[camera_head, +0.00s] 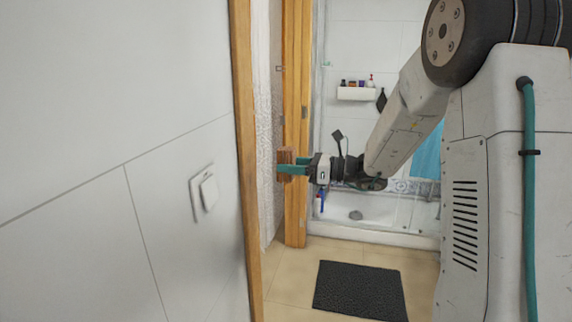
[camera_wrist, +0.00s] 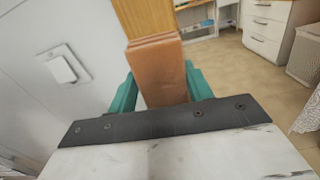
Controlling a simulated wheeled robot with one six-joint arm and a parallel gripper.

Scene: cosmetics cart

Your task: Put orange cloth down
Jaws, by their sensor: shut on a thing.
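The orange cloth (camera_wrist: 160,72) is a brownish-orange, block-like folded piece between the two teal fingers of my gripper (camera_wrist: 160,92) in the wrist view. In the head view my gripper (camera_head: 292,168) is shut on the cloth (camera_head: 285,156) and holds it in the air, in front of the wooden door frame. Part of the cloth is hidden behind the fingers in the head view.
A wooden door frame (camera_head: 296,215) stands close around my gripper. A white wall with a light switch (camera_head: 205,192) is at the left. Beyond lie a dark mat (camera_head: 360,290), a shower tray (camera_head: 375,214) and a small bottle shelf (camera_head: 356,94). White drawers (camera_wrist: 266,28) show in the wrist view.

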